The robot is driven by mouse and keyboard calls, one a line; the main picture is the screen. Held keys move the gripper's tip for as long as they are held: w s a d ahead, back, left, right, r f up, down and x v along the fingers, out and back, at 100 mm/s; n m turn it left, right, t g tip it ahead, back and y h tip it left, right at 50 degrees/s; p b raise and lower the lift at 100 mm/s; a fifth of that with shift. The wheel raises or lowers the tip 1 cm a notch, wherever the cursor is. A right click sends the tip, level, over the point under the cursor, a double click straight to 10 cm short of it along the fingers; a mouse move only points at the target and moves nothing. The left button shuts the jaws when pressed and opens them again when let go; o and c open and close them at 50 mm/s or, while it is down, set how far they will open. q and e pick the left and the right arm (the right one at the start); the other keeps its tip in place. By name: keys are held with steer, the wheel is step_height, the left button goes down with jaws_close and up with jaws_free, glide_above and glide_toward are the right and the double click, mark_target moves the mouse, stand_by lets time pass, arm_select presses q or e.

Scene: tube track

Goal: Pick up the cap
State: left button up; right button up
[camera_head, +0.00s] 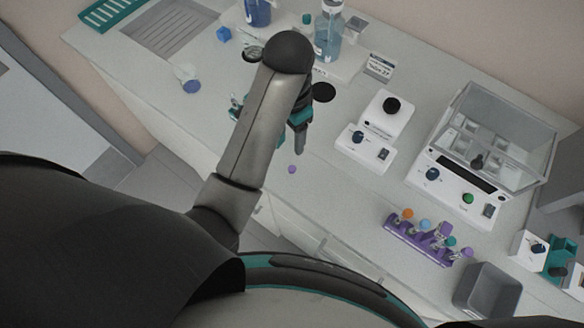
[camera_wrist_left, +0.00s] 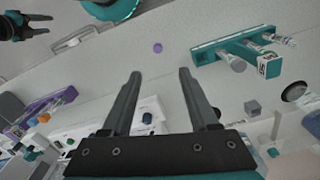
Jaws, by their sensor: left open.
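The cap is a small purple disc (camera_head: 292,169) on the pale bench top near its front edge, below my left gripper in the head view. It also shows in the left wrist view (camera_wrist_left: 157,47), ahead of the fingers and roughly centred between them. My left gripper (camera_wrist_left: 160,73) is open and empty, its two dark fingers wide apart and not touching the cap. In the head view the left gripper (camera_head: 298,140) is partly hidden by its own arm. My right gripper (camera_wrist_left: 45,25) shows small at the upper left of the left wrist view, its fingers apart.
A purple rack (camera_head: 418,245) holds several capped tubes, with a grey bin (camera_head: 487,290) beside it. A teal rack with tubes (camera_wrist_left: 222,47) lies right of the cap in the wrist view. White devices (camera_head: 365,147) stand right of my gripper. The bench around the cap is clear.

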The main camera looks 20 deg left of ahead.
arm_select(q)
steer(key=b, duration=0.3)
glide_above(292, 168)
steer(key=f, duration=0.8)
steer(key=shift+a+f, duration=0.25)
steer(key=shift+d+f, duration=0.15)
steer(key=shift+f, duration=1.3)
steer(key=shift+d+f, duration=0.1)
steer(key=shift+f, duration=1.3)
steer(key=shift+c, duration=0.3)
jaws_close()
